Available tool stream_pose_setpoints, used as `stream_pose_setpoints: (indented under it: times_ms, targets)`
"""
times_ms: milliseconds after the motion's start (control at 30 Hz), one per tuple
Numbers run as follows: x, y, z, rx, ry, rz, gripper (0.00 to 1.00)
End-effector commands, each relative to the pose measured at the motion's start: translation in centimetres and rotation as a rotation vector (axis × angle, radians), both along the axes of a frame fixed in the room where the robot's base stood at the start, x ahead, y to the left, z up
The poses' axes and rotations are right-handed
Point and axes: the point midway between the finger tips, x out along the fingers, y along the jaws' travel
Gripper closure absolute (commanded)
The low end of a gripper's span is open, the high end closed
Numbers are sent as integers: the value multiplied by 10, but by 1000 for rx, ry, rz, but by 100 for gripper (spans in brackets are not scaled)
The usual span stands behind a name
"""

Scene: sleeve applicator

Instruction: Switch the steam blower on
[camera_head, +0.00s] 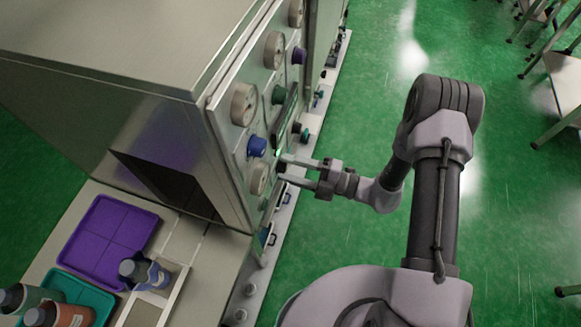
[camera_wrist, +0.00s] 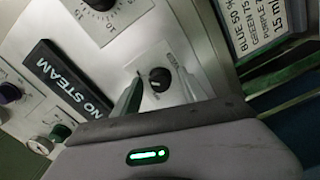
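My gripper (camera_head: 281,169) is open at the machine's front panel, its two fingers apart and pointing at the panel. In the wrist view, a small black rotary switch (camera_wrist: 160,79) sits on a pale plate, just beyond a green-tinted fingertip at its lower left. The print on its plate is too small to read, so I cannot tell whether it is the steam blower's switch. Whether the fingers touch it is unclear. A dark sign reading "NO STEAM" (camera_wrist: 74,78) is to its left.
The metal machine (camera_head: 110,45) carries several round gauges and a blue knob (camera_head: 256,146). A purple tray (camera_head: 108,240), a teal tray (camera_head: 75,290) and bottles stand on the bench at lower left. White tables are at far right. The green floor between is clear.

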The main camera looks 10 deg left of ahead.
Motion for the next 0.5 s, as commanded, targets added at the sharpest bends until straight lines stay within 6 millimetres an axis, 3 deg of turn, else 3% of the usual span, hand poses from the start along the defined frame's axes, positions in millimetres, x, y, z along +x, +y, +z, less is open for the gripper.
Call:
stream_pose_setpoints:
  times_ms: [333,500]
  targets:
    - [0,-5,0,0,-1,-3,50]
    - [-1,-41,1,0,-1,-8,50]
